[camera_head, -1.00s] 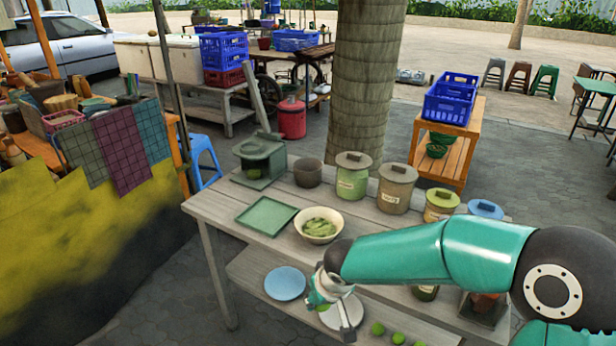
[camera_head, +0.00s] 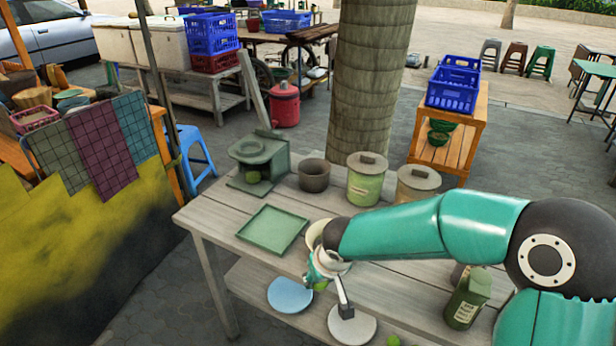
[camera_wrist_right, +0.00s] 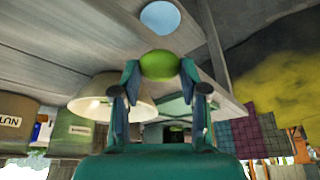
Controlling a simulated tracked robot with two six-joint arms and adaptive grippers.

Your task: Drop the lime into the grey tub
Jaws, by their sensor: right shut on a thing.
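The lime (camera_head: 321,285) is pinched between the fingertips of my right gripper (camera_head: 318,274). In the right wrist view the lime (camera_wrist_right: 158,65) shows clearly between the two fingers (camera_wrist_right: 157,75). A small dark grey tub (camera_head: 314,177) stands upright at the back of the table, between the green stand and a green canister. My right gripper is well in front of the tub, near the table's front edge and apart from it. The tub's inside is mostly in shadow. My left gripper is not in view.
A cream bowl (camera_head: 316,231) is partly hidden behind my right forearm. A flat green tray (camera_head: 272,230) lies to its left. Lidded canisters (camera_head: 367,180) stand right of the tub. A blue plate (camera_head: 289,296) and another lime (camera_head: 393,340) are low at the front.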

